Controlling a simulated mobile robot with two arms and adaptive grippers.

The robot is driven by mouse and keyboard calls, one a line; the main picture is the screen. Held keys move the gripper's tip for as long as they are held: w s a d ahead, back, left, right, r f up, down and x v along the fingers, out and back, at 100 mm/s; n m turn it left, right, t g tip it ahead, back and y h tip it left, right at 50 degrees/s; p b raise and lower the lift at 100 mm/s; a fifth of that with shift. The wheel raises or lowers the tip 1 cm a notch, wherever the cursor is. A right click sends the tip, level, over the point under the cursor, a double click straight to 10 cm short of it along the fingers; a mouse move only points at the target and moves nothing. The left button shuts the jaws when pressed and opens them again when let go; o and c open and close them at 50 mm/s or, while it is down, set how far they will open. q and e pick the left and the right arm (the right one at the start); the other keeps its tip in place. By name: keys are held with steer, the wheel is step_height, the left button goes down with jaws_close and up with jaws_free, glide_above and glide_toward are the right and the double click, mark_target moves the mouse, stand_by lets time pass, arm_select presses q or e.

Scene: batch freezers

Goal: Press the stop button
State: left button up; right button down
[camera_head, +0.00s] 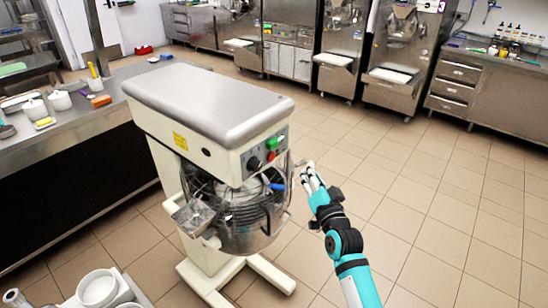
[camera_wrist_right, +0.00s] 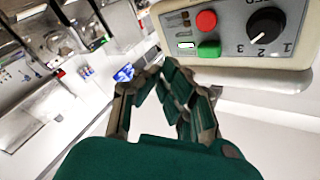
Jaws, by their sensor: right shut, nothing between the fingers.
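The red button (camera_head: 271,156), which I take as the stop button, is on the control panel of a large cream mixer (camera_head: 205,105), just below a green button (camera_head: 273,143). In the right wrist view the panel appears upside down, with the red button (camera_wrist_right: 206,20) above the green one (camera_wrist_right: 209,49). My right gripper (camera_head: 309,172) is shut and empty, to the right of the panel and apart from it. In the wrist view its fingertips (camera_wrist_right: 170,76) are just below and left of the green button. My left gripper is out of view.
A black dial (camera_wrist_right: 267,24) sits beside the buttons. The mixer's bowl with its wire guard (camera_head: 245,215) is below the panel. A steel counter (camera_head: 95,115) stands at the left. The tiled floor to the right is clear.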

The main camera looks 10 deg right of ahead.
mark_target(271, 157)
steer(key=shift+w, duration=0.1)
steer(key=w+a+b, duration=0.3)
steer(key=w+a, duration=0.2)
steer(key=w, duration=0.1)
steer(key=shift+w+a, duration=0.2)
steer(key=shift+w, duration=0.2)
steer(key=shift+w+a, duration=0.1)
stand_by(1.3)
steer(key=shift+w+a, duration=0.15)
steer(key=shift+w, duration=0.05)
steer(key=shift+w+a, duration=0.3)
steer(key=shift+w, duration=0.05)
stand_by(0.9)
stand_by(0.3)
steer(key=shift+s+d+p, duration=0.35)
steer(key=shift+s+d, duration=0.2)
steer(key=shift+s, duration=0.15)
